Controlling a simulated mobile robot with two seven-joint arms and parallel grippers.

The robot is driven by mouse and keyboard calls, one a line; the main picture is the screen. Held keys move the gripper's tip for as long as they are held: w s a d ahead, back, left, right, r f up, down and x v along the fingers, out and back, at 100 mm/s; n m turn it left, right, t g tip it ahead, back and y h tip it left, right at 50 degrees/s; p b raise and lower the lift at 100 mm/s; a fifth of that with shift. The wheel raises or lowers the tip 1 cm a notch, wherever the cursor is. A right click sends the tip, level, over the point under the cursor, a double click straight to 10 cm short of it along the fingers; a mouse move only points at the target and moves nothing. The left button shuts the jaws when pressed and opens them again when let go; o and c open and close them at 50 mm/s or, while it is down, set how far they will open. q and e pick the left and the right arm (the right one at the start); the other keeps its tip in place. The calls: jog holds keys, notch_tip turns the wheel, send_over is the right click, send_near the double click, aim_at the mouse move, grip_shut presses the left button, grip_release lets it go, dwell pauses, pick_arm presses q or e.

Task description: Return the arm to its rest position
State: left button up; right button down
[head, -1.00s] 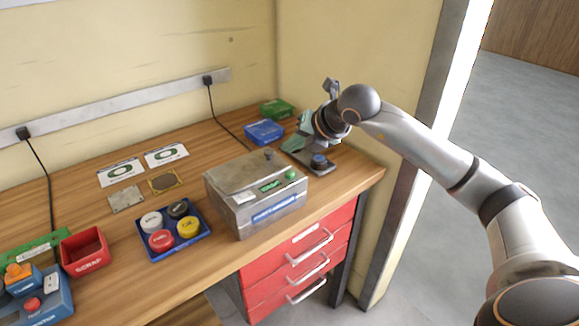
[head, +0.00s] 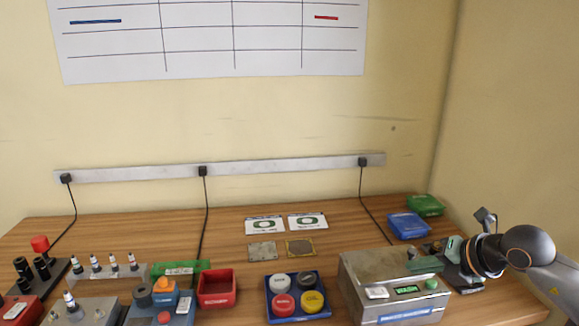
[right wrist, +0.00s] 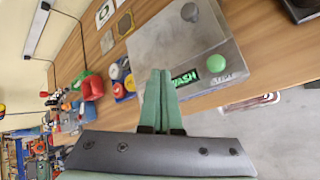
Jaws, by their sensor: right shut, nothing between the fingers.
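My right arm comes in from the right edge of the head view. Its gripper (head: 432,262) is beside and partly over the right end of the grey metal box marked WASH (head: 372,270). In the right wrist view the green fingers (right wrist: 155,100) lie together, shut with nothing between them. They point at the box (right wrist: 185,45), with its green button (right wrist: 216,63) and lit display just past the tips. I cannot tell whether the fingers touch the box. My left gripper is not in view.
A blue box (head: 408,226) and a green box (head: 425,205) stand behind the gripper. A blue tray (head: 297,318) with coloured round lids and a red bin (head: 217,288) stand to the left. The wall behind carries a socket rail (head: 220,168). Bare wood (head: 225,247) lies mid-table.

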jog(key=s+a+f+y, duration=0.1)
jog(key=a+y, duration=0.1)
jog(key=a, duration=0.1)
jog(key=s+a+f+g+y, duration=0.1)
jog(key=a, duration=0.3)
jog(key=s+a+f+y, duration=0.1)
jog(key=a+y, duration=0.1)
jog(key=a, duration=0.1)
jog(key=shift+s+a+f+y, duration=0.2)
jog(key=shift+a+f+y, duration=0.1)
jog(key=shift+a+f, duration=0.1)
jog(key=s+a+m+t+y, duration=0.3)
jog(key=a+m+y, duration=0.2)
jog(key=a, duration=0.2)
jog(key=s+d+f+m+t+h+p, duration=0.1)
jog(key=s+d+f+m+t+h, duration=0.15)
jog(key=f+m+h, duration=0.4)
jog(key=s+d+f+m+t+h, duration=0.2)
jog(key=d+f+m+t+h, duration=0.1)
jog(key=f+m, duration=0.55)
jog(key=s+f+m+g+h, duration=0.3)
jog(key=s+f+m+g, duration=0.3)
jog(key=s+f, duration=0.7)
jog(key=shift+s+f+m+g+p, duration=0.2)
jog(key=shift+s+m+g+p, duration=0.15)
jog(key=shift+s+m, duration=0.55)
